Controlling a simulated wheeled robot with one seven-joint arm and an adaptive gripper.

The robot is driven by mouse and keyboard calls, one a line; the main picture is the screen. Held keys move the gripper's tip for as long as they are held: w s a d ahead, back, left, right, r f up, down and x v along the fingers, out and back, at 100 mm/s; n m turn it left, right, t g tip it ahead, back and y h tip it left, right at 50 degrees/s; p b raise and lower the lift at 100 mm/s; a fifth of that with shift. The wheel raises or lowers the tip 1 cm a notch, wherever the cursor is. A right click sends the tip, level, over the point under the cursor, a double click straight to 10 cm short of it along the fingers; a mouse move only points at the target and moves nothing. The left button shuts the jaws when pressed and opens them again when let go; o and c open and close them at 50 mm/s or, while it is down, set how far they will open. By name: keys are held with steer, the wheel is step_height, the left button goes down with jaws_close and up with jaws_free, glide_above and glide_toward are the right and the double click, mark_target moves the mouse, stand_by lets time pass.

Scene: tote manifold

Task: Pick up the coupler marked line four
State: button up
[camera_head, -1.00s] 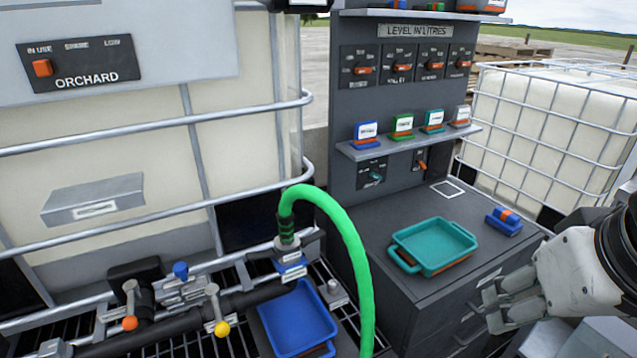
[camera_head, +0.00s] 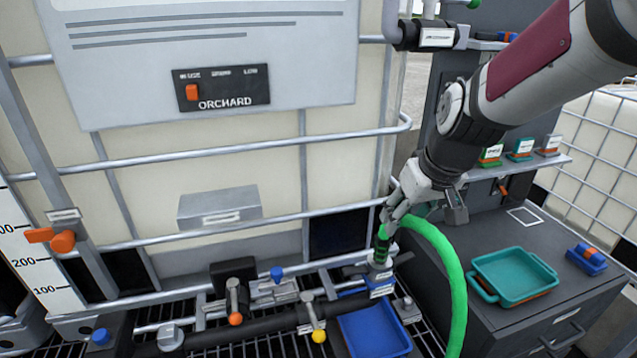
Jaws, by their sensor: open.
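A green hose (camera_head: 452,285) ends at a dark green ribbed coupler (camera_head: 381,248), which stands upright on a grey fitting (camera_head: 379,262) with a small white label below it. The label is too small to read, so I cannot tell whether it says line four. My gripper (camera_head: 389,217) is open at the top of this coupler, where the hose bends over. The fingers overlap the hose end in the picture; I cannot tell whether they touch it. The hand hides part of the bend.
A blue tray (camera_head: 374,328) lies below the coupler. Valves with orange (camera_head: 235,319) and yellow (camera_head: 319,336) knobs stand left along a dark pipe. A teal tray (camera_head: 514,277) and a blue block (camera_head: 587,258) sit on the cabinet at right. Tank cage bars run behind.

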mark_target(384, 237)
steer(key=x, duration=0.5)
steer(key=a+x, duration=0.1)
steer(key=x, duration=0.2)
steer(key=shift+w+a+f, duration=0.1)
steer(key=shift+w, duration=0.4)
steer(key=shift+p+x, duration=0.3)
steer(key=shift+x, duration=2.75)
jaws_close()
